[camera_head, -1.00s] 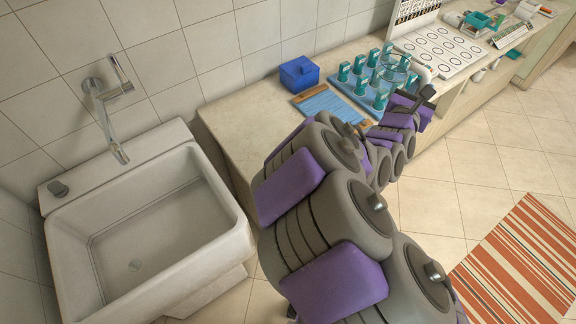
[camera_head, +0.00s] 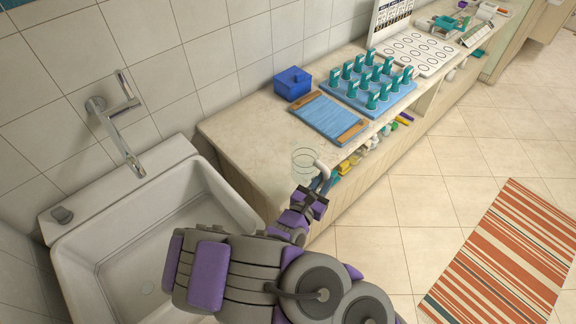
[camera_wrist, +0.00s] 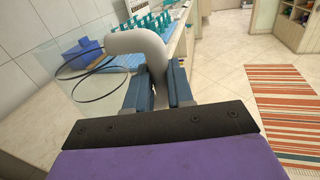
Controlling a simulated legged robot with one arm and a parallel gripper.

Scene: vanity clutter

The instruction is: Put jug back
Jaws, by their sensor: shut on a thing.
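The jug (camera_head: 304,166) is clear, with a pale grey curved handle, and shows in the head view near the front edge of the counter's left part. My gripper (camera_head: 321,186) is shut on the handle, on the side away from the wall. In the wrist view the handle (camera_wrist: 140,44) rises between the two fingers (camera_wrist: 164,88), and the see-through body lies to its left with dark rims. The jug looks about upright. I cannot tell whether its base touches the counter.
The counter (camera_head: 245,125) holds a blue box (camera_head: 292,83), a blue board with wooden ends (camera_head: 329,117) and a blue tray with several teal-handled pieces (camera_head: 372,88). The sink (camera_head: 215,188) is at left. Small items fill the shelf below. Bare counter lies left of the board.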

